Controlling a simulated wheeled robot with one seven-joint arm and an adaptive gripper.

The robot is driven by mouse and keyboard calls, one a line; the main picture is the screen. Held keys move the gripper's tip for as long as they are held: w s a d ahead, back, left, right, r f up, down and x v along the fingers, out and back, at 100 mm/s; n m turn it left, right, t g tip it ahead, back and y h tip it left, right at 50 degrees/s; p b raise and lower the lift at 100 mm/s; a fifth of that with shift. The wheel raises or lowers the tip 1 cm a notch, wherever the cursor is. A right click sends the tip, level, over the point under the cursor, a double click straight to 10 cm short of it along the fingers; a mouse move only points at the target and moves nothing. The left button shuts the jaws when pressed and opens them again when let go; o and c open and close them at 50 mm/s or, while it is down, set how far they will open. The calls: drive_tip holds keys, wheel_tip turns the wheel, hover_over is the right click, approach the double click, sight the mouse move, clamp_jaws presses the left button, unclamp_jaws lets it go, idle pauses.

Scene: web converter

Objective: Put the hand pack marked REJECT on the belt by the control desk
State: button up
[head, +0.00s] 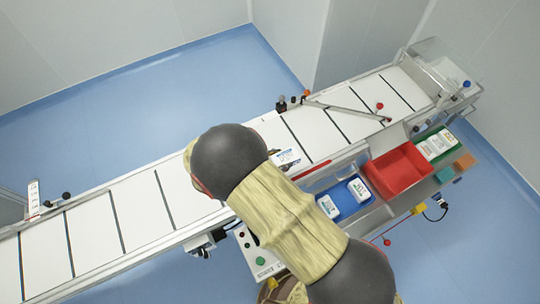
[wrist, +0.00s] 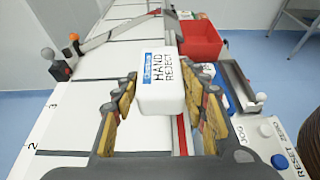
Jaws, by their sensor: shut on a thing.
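The white hand pack (wrist: 158,85), marked HAND REJECT, is between the fingers of my gripper (wrist: 163,96) in the wrist view. My gripper is shut on it and holds it over the belt (wrist: 75,110). I cannot tell whether the pack touches the belt. In the head view a labelled part of the pack (head: 287,157) shows beside my arm, over the belt (head: 137,207). My arm hides most of the gripper there. The control desk (head: 251,247) with its buttons is at the belt's near side; it also shows at lower right in the wrist view (wrist: 264,140).
A blue tray (head: 344,207) with two white packs, a red bin (head: 398,170) and a green tray (head: 435,145) line the belt's near side. A diagonal bar (head: 345,109) crosses the belt further right. The belt's left part is clear.

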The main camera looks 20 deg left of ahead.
drive_tip(key=w+a+f, duration=0.1)
drive_tip(key=f, duration=0.1)
drive_tip(key=w+a+f, duration=0.3)
drive_tip(key=w+f, duration=0.1)
drive_tip(key=shift+w+a+f, duration=0.15)
drive_tip(key=shift+w+f, duration=0.05)
drive_tip(key=shift+w+a+f, duration=0.15)
drive_tip(key=shift+w+f, duration=0.1)
drive_tip(key=shift+f, duration=1.55)
drive_tip(key=shift+f, duration=0.2)
drive_tip(key=o, duration=1.3)
drive_tip(key=shift+c, duration=0.2)
drive_tip(key=shift+r, duration=0.15)
drive_tip(key=b+v, duration=0.1)
drive_tip(key=v, duration=1.1)
drive_tip(key=shift+s, duration=0.1)
